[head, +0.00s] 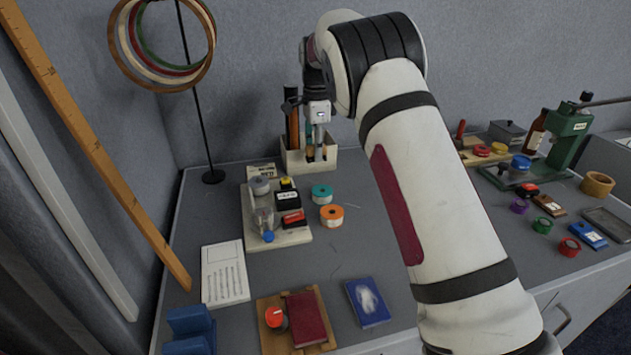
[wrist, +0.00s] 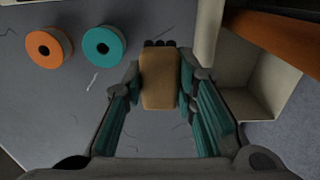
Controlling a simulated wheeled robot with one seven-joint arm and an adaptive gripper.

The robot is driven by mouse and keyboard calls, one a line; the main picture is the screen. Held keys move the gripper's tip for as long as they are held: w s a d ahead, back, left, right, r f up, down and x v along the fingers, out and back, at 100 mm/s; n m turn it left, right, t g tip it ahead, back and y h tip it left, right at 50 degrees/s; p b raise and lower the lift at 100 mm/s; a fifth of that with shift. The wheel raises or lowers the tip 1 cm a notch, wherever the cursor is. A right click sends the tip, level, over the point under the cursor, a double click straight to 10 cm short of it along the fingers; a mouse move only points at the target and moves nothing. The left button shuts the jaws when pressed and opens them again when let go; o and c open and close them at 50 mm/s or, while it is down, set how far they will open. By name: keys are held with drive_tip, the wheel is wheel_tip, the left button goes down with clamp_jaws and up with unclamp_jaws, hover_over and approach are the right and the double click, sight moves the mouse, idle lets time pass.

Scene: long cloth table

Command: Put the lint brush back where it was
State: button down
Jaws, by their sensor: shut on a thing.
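The lint brush (wrist: 160,80) is a tan block with a dark edge at its far end. In the wrist view it sits between the teal pads of my gripper (wrist: 162,88), which is shut on it. In the head view my gripper (head: 311,148) points down at the cream holder box (head: 294,164) at the back of the table. The holder box also shows at the right of the wrist view (wrist: 252,103), with the brush to the left of its open compartment. The brush is hard to make out in the head view. I cannot tell its height over the table.
An orange tape roll (head: 332,214) and a teal tape roll (head: 321,192) lie in front of the box. A cream tray (head: 280,238) with several small items is to the left. A blue book (head: 367,302) with pale fuzz lies nearer.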

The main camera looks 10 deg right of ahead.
sight(316, 183)
drive_tip(key=shift+f+b, duration=0.35)
drive_tip(key=shift+f, duration=3.4)
drive_tip(key=shift+f, duration=0.1)
drive_tip(key=shift+f, duration=0.1)
drive_tip(key=c, duration=1.3)
unclamp_jaws()
